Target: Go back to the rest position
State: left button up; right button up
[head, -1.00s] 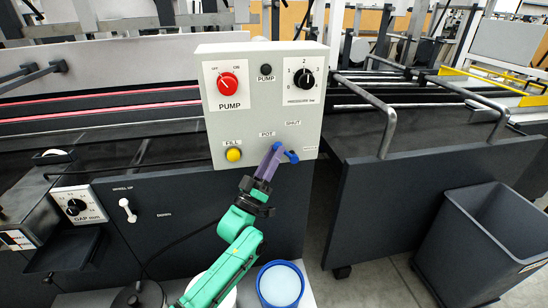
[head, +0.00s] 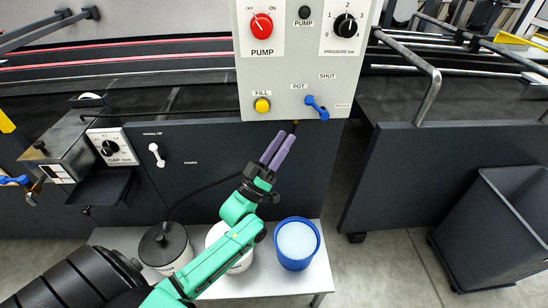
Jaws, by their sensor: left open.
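My left gripper (head: 279,148) has purple fingers on a green and black arm. It is open and empty, with its fingertips just below the lower edge of the grey control box (head: 290,60). The blue lever (head: 317,107) on the box, between the POT and SHUT labels, is apart from the fingers, up and to the right of them. It slants down to the right. The red PUMP knob (head: 261,27), black PRESSURE knob (head: 346,26) and yellow FILL button (head: 262,105) are on the same box. My right gripper is not in view.
Below stands a low table (head: 270,283) with a blue-rimmed pot (head: 296,243), a white pot (head: 226,247) partly behind my arm, and a black-lidded pot (head: 166,246). A dark bin (head: 490,235) stands at right. Dark machine panels (head: 430,180) flank an open floor gap.

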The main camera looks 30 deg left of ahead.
pick_arm(q)
jog(key=v, duration=0.4)
jog(key=shift+s+f, duration=0.1)
jog(key=shift+s, duration=0.15)
